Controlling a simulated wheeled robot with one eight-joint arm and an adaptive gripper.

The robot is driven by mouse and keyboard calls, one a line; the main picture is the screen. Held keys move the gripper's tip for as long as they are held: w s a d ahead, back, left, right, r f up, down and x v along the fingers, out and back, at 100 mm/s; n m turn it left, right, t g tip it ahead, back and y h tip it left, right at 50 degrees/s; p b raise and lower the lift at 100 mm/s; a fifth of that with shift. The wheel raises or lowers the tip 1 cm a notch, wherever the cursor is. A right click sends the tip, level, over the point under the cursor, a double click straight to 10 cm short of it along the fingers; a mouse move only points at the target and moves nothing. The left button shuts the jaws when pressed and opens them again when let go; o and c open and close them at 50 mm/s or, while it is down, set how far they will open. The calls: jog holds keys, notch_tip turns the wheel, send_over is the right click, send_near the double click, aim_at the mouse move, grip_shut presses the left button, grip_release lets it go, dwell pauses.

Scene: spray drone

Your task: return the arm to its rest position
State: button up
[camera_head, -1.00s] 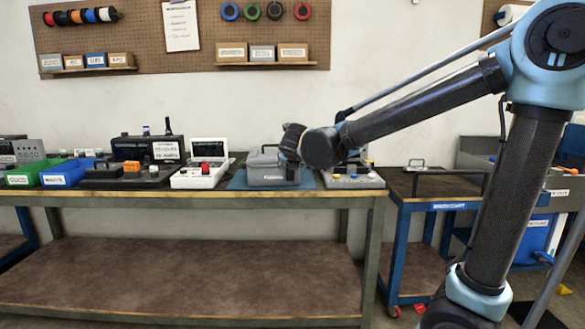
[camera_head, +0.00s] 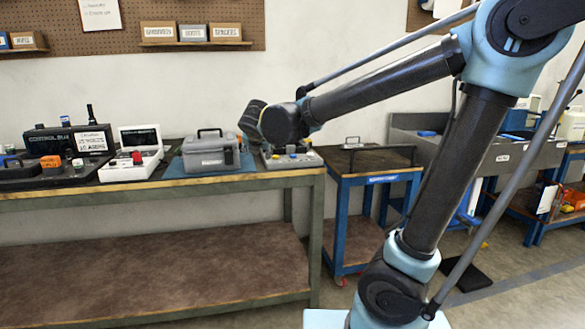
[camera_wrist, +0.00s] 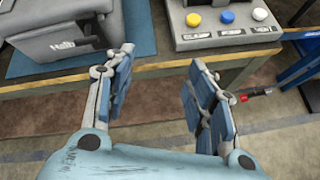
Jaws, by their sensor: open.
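My arm (camera_head: 380,83) reaches out to the left from its upright link, in front of the workbench (camera_head: 225,184). In the wrist view my gripper (camera_wrist: 158,80) is open, its two fingers wide apart with nothing between them. It hangs in front of the bench's front edge. A grey case (camera_wrist: 75,28) lies beyond its left finger, and a control box with white, blue and yellow buttons (camera_wrist: 225,18) lies beyond its right finger. In the head view the fingers are hidden behind my wrist, which overlaps part of the control box (camera_head: 292,158).
The grey case (camera_head: 210,155) sits on a blue mat. A white device with a red button (camera_head: 135,155) stands left of it. A blue cart (camera_head: 372,178) stands right of the bench, with a grey sink-like unit (camera_head: 480,150) beyond it. Open floor lies in front.

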jog(key=s+d+f+m+g+h, duration=0.1)
jog(key=s+d+f+m, duration=0.15)
jog(key=d+m, duration=0.45)
jog(key=s+d+f+m+g+h, duration=0.15)
jog(key=d+f+m, duration=0.25)
jog(key=d, duration=0.6)
jog(key=s+d+f+m+g+h, duration=0.1)
jog(key=d+f+m+g, duration=0.15)
jog(key=d+m, duration=0.45)
jog(key=s+d+f+m+g, duration=0.2)
jog(key=s+d+f+m, duration=0.4)
jog(key=s+m, duration=0.2)
jog(key=s+d+f+m+g+y, duration=0.1)
jog(key=s+d+f+m, duration=0.5)
jog(key=s, duration=0.4)
jog(key=f+m, duration=0.1)
jog(key=m, duration=0.1)
jog(key=shift+s+d+m+g, duration=0.3)
jog(key=shift+s+d+g, duration=0.05)
jog(key=shift+g, duration=0.05)
jog(key=shift+w+f, duration=0.2)
jog(key=shift+w, duration=0.3)
